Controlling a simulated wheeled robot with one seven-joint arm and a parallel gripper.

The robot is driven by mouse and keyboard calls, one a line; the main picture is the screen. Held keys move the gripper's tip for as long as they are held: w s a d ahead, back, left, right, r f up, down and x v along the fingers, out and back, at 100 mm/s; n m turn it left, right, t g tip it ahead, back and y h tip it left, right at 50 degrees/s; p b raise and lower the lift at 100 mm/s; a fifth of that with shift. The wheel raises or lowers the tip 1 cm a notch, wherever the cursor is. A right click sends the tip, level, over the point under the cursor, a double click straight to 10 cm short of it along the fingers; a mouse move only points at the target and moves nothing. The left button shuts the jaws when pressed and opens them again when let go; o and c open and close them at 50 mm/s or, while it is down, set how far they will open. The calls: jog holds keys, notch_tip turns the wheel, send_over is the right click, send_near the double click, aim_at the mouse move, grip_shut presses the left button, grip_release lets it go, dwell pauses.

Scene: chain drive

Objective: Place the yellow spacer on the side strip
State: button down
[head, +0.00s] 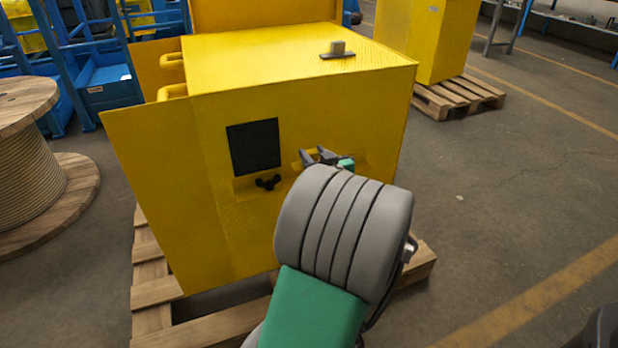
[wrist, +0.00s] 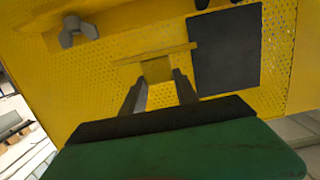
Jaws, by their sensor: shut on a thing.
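My gripper (head: 316,156) is at the front face of the yellow machine housing (head: 160,200), right of a black square panel (head: 254,147). In the wrist view my gripper (wrist: 158,78) is shut on a yellow block, the yellow spacer (wrist: 156,70). The spacer is hidden in the head view. A narrow yellow bar (wrist: 130,59) runs across just beyond the fingertips; I cannot tell whether it is the side strip or part of the spacer. Yellow on yellow makes contact with the housing unclear.
A dark three-lobed knob (head: 268,182) sits below the panel; it also shows in the wrist view (wrist: 76,30). A grey block on a dark plate (head: 338,50) rests on the housing top. A wooden pallet (head: 220,318) is underneath.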

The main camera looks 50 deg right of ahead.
jog(key=w+d+f, duration=0.1)
jog(key=f, duration=0.1)
jog(key=w+d+f+b, duration=0.1)
jog(key=f, duration=0.1)
jog(key=w+f, duration=0.1)
jog(key=shift+w+d+f+b, duration=0.25)
jog(key=shift+d+f+b, duration=0.1)
jog(key=shift+d+f, duration=0.05)
jog(key=shift+w+d+f+b, duration=0.1)
jog(key=shift+f+b, duration=0.7)
jog(key=shift+f, duration=0.95)
jog(key=c, duration=0.9)
grip_release()
jog(key=shift+r, duration=0.1)
